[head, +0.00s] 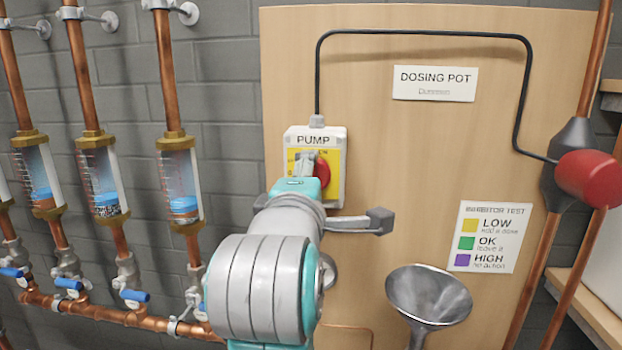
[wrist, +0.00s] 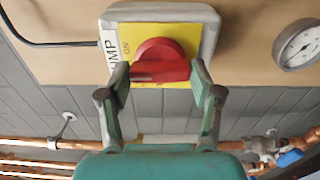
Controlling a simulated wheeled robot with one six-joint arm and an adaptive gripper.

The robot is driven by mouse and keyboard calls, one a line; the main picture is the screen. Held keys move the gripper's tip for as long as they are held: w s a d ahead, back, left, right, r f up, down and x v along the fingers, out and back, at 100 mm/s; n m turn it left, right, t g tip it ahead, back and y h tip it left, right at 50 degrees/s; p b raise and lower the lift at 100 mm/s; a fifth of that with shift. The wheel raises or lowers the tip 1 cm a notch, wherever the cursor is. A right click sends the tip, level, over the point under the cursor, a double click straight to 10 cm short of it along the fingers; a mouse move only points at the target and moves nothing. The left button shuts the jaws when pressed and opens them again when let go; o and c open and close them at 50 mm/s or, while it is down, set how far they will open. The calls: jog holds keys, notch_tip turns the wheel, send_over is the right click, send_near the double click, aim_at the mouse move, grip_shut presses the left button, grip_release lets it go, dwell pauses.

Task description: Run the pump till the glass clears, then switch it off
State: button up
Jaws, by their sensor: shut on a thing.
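The pump switch box (head: 341,190) is on the wooden board, labelled PUMP, with a yellow plate. Its red knob (head: 321,172) is partly hidden by my gripper (head: 308,162). In the wrist view my gripper (wrist: 161,74) is shut on the red knob (wrist: 160,60), one finger at each end of its bar. The bar's left end is towards the side marked ON. A red-ended pump (head: 588,178) sits on the pipe at right, joined by a black cable.
A grey funnel (head: 428,295) stands low on the board, beside an inhibitor test card (head: 489,237). A DOSING POT sign (head: 434,83) is above. Copper pipes with blue-handled valves (head: 134,295) run at left. A dial gauge (wrist: 298,45) shows in the wrist view.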

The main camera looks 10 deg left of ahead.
jog(key=o, duration=1.4)
jog(key=shift+c, duration=0.2)
jog(key=s, duration=0.8)
jog(key=shift+a, duration=0.1)
